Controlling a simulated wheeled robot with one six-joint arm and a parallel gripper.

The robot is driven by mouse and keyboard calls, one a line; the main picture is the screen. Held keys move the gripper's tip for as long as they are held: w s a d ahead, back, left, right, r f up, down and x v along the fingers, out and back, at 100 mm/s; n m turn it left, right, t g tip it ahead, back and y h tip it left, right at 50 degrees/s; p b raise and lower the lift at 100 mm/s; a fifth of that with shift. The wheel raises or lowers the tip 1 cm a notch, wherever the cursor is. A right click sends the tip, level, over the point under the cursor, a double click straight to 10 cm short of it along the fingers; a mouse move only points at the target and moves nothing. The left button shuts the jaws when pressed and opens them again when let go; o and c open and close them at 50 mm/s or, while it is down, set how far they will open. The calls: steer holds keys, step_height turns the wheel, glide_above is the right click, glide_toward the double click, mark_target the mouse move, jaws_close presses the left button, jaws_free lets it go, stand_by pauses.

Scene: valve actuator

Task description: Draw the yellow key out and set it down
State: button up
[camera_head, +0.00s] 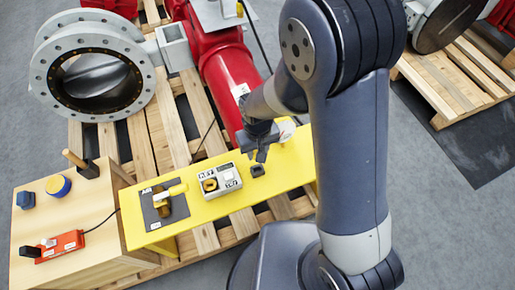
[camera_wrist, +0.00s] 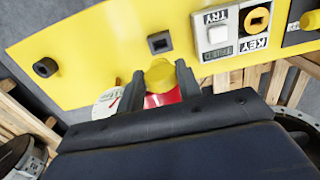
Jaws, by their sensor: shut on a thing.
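My gripper (camera_wrist: 160,82) is shut on the yellow key (camera_wrist: 158,73), whose rounded yellow head shows between the two dark fingers. The rest of the key is hidden by the gripper. In the head view my gripper (camera_head: 262,153) hangs above the yellow bench (camera_head: 285,168), and the key cannot be made out there. A grey-white box (camera_head: 221,181) marked KEY and TRY stands on the bench, left of the gripper. Its yellow-ringed key opening (camera_wrist: 257,20) shows a dark hole with no key in it. A black square socket (camera_wrist: 159,43) beside the box looks empty.
A yellow-handled valve (camera_head: 165,195) on a dark plate is at the bench's left. A red pipe (camera_head: 228,75) and a large flanged valve (camera_head: 95,80) lie behind on pallets.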

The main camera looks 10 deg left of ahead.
steer(key=shift+f+b, duration=2.5)
steer(key=shift+f, duration=0.45)
steer(key=shift+f+b, duration=1.65)
steer(key=shift+f, duration=0.05)
steer(key=o, duration=1.2)
steer(key=shift+r, duration=0.1)
steer(key=shift+c, duration=0.2)
steer(key=shift+r, duration=0.1)
step_height(320, 180, up, 11)
steer(key=shift+f+p, duration=0.2)
steer(key=shift+p, duration=0.7)
steer(key=shift+f, duration=0.1)
